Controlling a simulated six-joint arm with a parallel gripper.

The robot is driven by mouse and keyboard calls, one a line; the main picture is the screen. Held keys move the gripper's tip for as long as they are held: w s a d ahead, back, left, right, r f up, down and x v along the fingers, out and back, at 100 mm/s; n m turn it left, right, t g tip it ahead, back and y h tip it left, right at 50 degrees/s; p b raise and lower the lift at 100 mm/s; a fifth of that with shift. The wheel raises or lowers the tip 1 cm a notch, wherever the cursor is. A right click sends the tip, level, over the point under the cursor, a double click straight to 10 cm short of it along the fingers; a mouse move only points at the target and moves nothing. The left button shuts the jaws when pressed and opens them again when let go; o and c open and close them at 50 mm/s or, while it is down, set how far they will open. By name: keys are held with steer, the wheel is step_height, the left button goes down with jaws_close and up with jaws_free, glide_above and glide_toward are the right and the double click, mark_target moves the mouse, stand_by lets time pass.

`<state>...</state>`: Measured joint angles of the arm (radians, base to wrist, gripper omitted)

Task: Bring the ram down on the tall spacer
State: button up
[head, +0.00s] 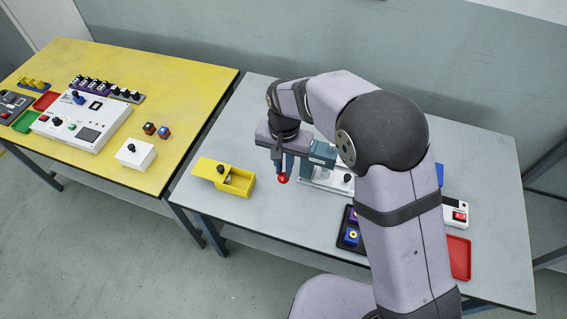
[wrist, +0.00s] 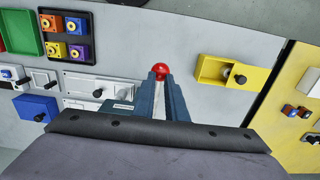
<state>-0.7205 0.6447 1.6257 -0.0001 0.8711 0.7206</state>
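My gripper (wrist: 161,76) points down, with its two blue-grey fingers on either side of a red ball knob (wrist: 161,69). The fingertips appear closed against the knob, which also shows below the fingers in the head view (head: 283,179). Right beside the gripper is the press, with a teal ram head (head: 322,153) and a pale base plate (head: 318,181); my arm and gripper hide part of it. The teal head also shows in the wrist view (wrist: 122,107). I cannot make out a tall spacer under the ram.
A yellow box (head: 240,190) with a black knob stands left of the press. A black tray (head: 341,240) of coloured blocks, a red tray (head: 460,256) and a white switch box (head: 455,206) lie to the right. A yellow table (head: 190,85) with other devices stands at the left.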

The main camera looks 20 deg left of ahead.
steer(key=shift+s+f+b, duration=0.1)
steer(key=shift+f+b, duration=0.25)
steer(key=shift+f, duration=0.25)
steer(key=shift+r, duration=0.1)
stand_by(0.6)
